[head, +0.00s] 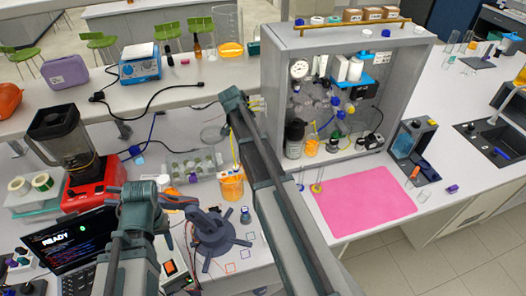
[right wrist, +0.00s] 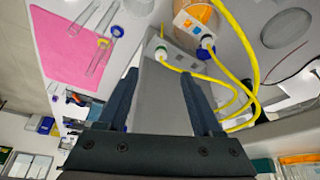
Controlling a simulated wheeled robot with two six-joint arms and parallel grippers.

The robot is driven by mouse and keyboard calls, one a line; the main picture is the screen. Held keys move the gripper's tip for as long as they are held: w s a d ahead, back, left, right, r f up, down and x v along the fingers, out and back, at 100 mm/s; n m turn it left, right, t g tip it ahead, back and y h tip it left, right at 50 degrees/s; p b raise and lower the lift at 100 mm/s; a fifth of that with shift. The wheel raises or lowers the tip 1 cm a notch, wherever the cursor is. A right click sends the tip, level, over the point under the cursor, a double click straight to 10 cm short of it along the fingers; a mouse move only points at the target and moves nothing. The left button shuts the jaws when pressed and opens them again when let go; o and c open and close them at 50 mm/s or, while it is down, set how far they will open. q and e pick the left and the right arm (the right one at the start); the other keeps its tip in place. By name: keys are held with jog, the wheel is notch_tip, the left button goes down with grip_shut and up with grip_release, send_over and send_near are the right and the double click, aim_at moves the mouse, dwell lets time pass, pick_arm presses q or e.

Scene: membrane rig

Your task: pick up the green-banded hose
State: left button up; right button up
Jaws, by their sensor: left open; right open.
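The green-banded hose (right wrist: 162,52) is a yellow tube with a white end fitting and a green band. In the right wrist view its end shows between and beyond the fingertips of my right gripper (right wrist: 160,75), which is open and empty. A similar yellow hose with a blue band (right wrist: 207,43) lies just right of it, near the orange beaker. In the head view a yellow hose (head: 234,150) rises by the orange beaker (head: 231,188), partly behind my right arm; its band cannot be made out there. My left gripper (head: 150,190) is open, at the lower left.
A pink mat (head: 363,200) lies right of my right arm, with slim cylinders (head: 317,182) beside it. A grey cabinet (head: 412,75) stands behind. A dark legged stand (head: 212,232), a laptop (head: 75,240) and a red blender (head: 98,183) crowd the left side.

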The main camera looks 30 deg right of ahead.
jog(key=b+x, duration=0.8)
jog(key=shift+d+f, duration=0.15)
jog(key=shift+f, duration=0.15)
jog(key=b+x, duration=0.4)
jog(key=x, duration=0.1)
jog(key=shift+w+d, duration=0.35)
jog(key=shift+r, duration=0.15)
grip_shut()
